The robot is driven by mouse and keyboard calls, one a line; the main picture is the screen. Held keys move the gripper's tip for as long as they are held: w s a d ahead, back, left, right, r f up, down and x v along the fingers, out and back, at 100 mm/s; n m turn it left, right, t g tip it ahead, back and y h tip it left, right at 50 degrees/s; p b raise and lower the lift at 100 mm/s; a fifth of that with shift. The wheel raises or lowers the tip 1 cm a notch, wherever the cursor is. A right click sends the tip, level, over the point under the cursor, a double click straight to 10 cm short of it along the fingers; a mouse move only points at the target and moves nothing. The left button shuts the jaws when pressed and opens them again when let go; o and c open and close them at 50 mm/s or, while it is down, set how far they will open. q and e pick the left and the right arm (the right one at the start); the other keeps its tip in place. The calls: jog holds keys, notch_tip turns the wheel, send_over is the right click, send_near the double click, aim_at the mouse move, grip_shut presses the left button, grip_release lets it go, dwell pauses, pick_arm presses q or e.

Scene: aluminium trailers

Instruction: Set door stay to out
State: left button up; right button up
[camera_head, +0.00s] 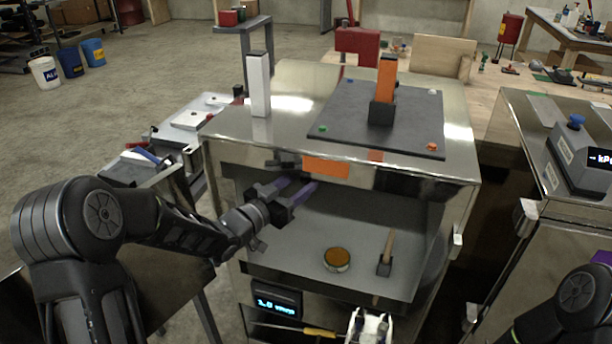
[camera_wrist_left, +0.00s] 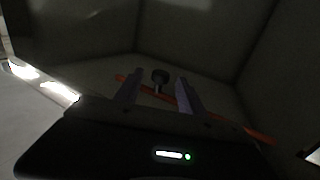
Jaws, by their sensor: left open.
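My left gripper (camera_head: 290,195) is open at the upper left of the steel cabinet's open front, below its top edge. In the left wrist view, the fingers of my left gripper (camera_wrist_left: 158,94) stand apart inside the dark compartment. A dark round knob (camera_wrist_left: 160,75) on a short stem shows between and just beyond the fingertips. A thin orange rod (camera_wrist_left: 240,127) runs slantwise behind the fingers. It may be the door stay, but the dim picture does not let me tell. I cannot tell whether the fingers touch the knob.
The cabinet (camera_head: 230,137) carries a dark plate (camera_head: 350,115) with an orange block (camera_head: 387,78), and a white post (camera_head: 258,85). A round tin (camera_head: 337,259) and a wooden-handled tool (camera_head: 388,245) stand inside. A second steel unit (camera_head: 520,240) is at right.

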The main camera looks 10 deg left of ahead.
pick_arm(q)
jog(key=shift+x, duration=1.3)
grip_shut()
dwell(0.5)
